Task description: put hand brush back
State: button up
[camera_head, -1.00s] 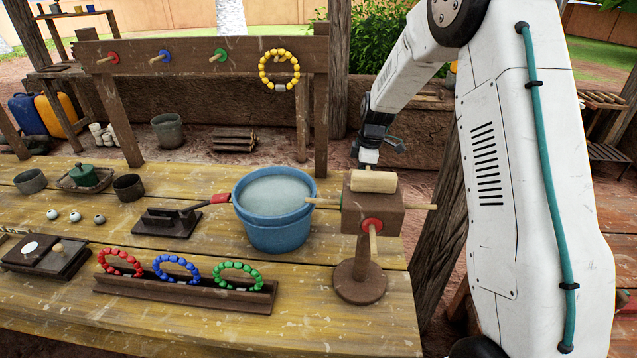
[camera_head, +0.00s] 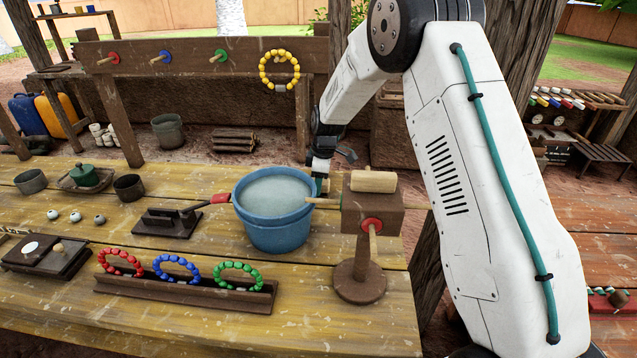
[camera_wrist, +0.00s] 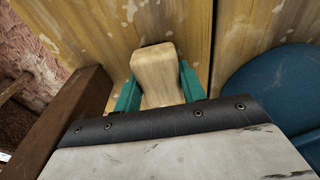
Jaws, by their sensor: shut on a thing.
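My gripper (camera_head: 318,183) is low behind the right rim of the blue bucket (camera_head: 277,237) in the head view. In the wrist view, its teal fingers (camera_wrist: 160,82) are shut on a pale wooden block-like piece, which I take to be the hand brush (camera_wrist: 157,66). Only its rounded wooden top shows; any bristles are hidden. The bucket, holding greyish water, is to the right of the gripper in the wrist view (camera_wrist: 270,88). In the head view the held piece is hidden behind the bucket and the stand.
A wooden stand (camera_head: 360,280) with pegs and a pale roller is close right of the bucket. A peg rail (camera_head: 200,50) with a yellow bead ring runs behind. A float with a red-tipped handle (camera_head: 165,222) and a bead-ring rack (camera_head: 180,295) occupy the table's left and front.

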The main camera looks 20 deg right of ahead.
jog(key=o, duration=1)
jog(key=shift+f, duration=0.1)
notch_tip(320, 180, up, 12)
jog(key=d, duration=0.1)
jog(key=shift+s+d, duration=0.2)
jog(key=shift+s, duration=0.05)
